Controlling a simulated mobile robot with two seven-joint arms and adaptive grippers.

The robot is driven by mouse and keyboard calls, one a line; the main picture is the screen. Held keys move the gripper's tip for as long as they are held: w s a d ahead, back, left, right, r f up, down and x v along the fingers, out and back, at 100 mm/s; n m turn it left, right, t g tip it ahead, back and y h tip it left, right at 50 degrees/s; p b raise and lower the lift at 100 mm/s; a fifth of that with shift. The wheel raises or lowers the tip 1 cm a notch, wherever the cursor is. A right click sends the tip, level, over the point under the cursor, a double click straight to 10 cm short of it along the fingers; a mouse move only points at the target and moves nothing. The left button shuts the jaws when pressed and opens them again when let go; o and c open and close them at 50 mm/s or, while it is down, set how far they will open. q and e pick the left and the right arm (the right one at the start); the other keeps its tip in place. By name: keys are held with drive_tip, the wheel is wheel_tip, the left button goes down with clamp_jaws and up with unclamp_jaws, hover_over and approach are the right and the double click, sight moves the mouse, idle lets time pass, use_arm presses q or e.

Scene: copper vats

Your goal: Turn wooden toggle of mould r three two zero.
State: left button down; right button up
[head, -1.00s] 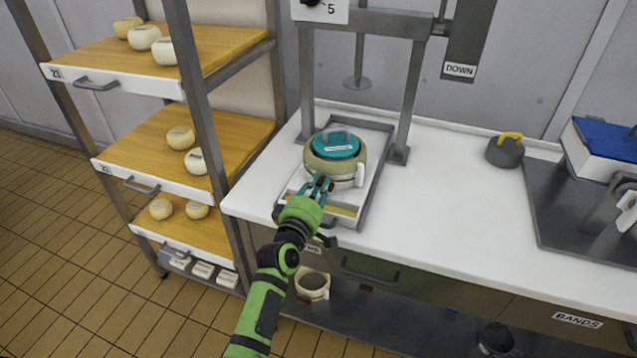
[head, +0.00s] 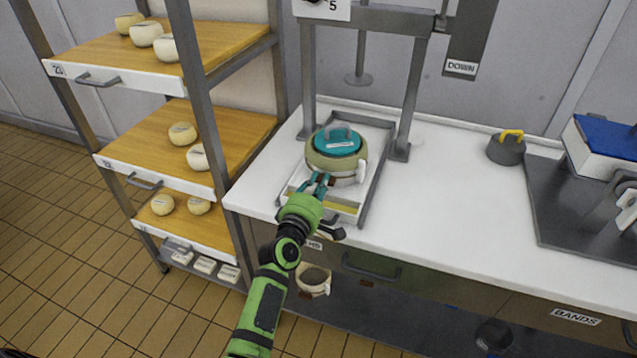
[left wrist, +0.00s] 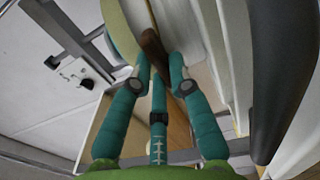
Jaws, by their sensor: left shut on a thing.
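The mould (head: 325,161) is a round cream body with a teal lid (head: 340,143) that has a handle and a white label, too small to read. It sits in a shallow tray (head: 366,195) under the press. The wooden toggle (head: 333,182) is a small brown piece low on the mould's near side. My left gripper (head: 321,180) reaches it from the front and is shut on it. In the left wrist view the toggle (left wrist: 152,45) runs up between the teal fingertips (left wrist: 162,72), tilted, against the mould's pale wall. My right gripper is not in view.
The grey press frame (head: 307,80) stands around the mould's back. A shelf rack with cheeses (head: 200,60) is at left. A grey weight with a yellow handle (head: 506,149) stands at right; the white counter (head: 440,190) between is clear. A drawer handle (head: 370,268) is below.

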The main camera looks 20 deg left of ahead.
use_arm(q)
drive_tip(key=c, duration=1.1)
unclamp_jaws()
drive_tip(key=shift+c, duration=0.2)
drive_tip(key=shift+s, duration=0.55)
drive_tip(key=s, duration=1.1)
drive_tip(key=shift+a, duration=0.2)
